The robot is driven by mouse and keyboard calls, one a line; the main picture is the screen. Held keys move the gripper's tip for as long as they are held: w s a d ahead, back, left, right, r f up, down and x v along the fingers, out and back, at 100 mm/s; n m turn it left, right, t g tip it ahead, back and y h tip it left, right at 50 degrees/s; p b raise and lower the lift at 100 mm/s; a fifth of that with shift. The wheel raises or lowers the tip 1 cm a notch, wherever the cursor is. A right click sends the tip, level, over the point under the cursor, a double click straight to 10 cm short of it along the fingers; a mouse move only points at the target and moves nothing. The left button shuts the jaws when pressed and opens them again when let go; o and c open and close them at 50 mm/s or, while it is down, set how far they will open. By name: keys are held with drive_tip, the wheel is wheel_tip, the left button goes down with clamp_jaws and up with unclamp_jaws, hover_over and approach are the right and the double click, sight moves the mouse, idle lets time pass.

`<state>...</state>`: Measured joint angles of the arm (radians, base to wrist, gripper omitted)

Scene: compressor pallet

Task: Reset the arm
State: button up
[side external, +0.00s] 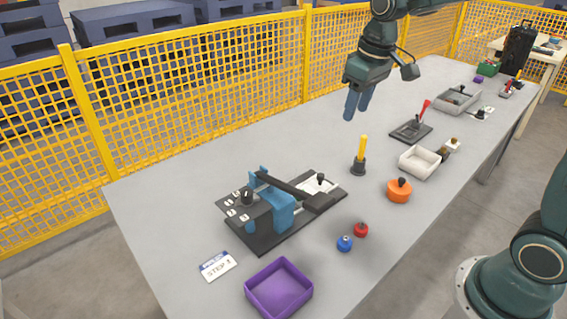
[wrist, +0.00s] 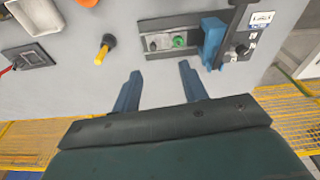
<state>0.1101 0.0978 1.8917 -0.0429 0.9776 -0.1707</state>
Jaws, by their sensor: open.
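My gripper (side external: 357,104) hangs in the air above the far side of the grey table (side external: 180,180), near the yellow fence. Its two blue fingers also show in the wrist view (wrist: 160,92), spread apart with nothing between them. The arm reaches in from the upper right in the side view. Below and in front of the gripper, a yellow-handled tool (side external: 362,150) stands upright in a dark holder, apart from the fingers. The same tool shows in the wrist view (wrist: 103,51) to the left of the fingers.
A black fixture with a blue bracket (side external: 284,210) stands at front left. A purple tray (side external: 279,290), blue knob (side external: 344,243), red knob (side external: 361,230), orange part (side external: 399,191) and white tray (side external: 420,162) line the near side. A yellow fence (side external: 200,115) runs behind the table.

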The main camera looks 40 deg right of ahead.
drive_tip(key=s+a+r+t, duration=0.1)
drive_tip(key=s, duration=1)
drive_tip(key=s+a+r+m+t, duration=0.1)
drive_tip(key=s+a+t, duration=0.1)
drive_tip(key=s, duration=0.8)
drive_tip(key=shift+s+a+t, duration=0.3)
drive_tip(key=shift+s, duration=0.1)
idle(0.4)
